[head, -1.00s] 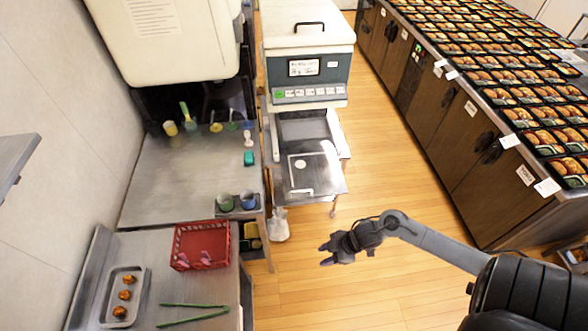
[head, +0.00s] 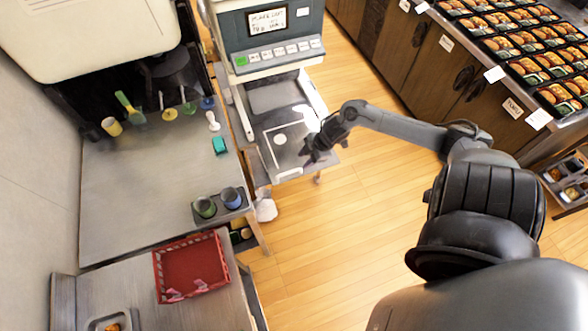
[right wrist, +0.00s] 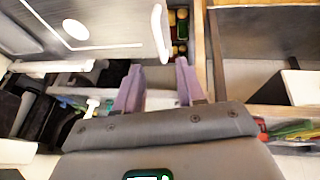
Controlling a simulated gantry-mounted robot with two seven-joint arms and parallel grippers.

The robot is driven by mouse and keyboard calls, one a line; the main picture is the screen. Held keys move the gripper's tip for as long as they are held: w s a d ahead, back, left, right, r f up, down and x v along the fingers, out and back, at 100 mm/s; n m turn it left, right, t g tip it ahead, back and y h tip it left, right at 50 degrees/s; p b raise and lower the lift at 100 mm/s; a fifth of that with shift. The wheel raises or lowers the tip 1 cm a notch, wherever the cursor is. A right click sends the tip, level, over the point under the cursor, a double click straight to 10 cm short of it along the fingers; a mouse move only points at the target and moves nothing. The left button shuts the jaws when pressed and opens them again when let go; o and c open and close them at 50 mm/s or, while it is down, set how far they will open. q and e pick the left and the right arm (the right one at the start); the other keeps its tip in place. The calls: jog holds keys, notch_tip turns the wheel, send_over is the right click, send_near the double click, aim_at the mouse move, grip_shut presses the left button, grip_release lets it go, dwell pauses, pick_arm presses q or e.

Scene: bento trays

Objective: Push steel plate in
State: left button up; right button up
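The steel plate (head: 292,149) is a flat sheet with white line markings and a round white spot, sticking out of the front of the machine (head: 268,52). It also shows at upper left in the right wrist view (right wrist: 100,22). My right gripper (head: 309,156) is over the plate's front right part in the head view and hides some of it. In the right wrist view its two purple fingers (right wrist: 158,80) are apart with nothing between them. A white bar (right wrist: 160,32) shows beyond the fingertips; I cannot tell whether they touch it. My left gripper is out of view.
A steel counter (head: 140,185) with cups and utensils stands left of the machine. A red basket (head: 190,265) is at lower left. A white bag (head: 265,207) lies below the plate. Wooden floor to the right is clear up to the cabinets with bento trays (head: 535,68).

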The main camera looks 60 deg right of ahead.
aim_at(292, 171)
jog(key=b+x, duration=0.2)
jog(key=x, duration=0.7)
jog(key=shift+w+f, duration=0.2)
jog(key=shift+c, duration=0.3)
grip_shut()
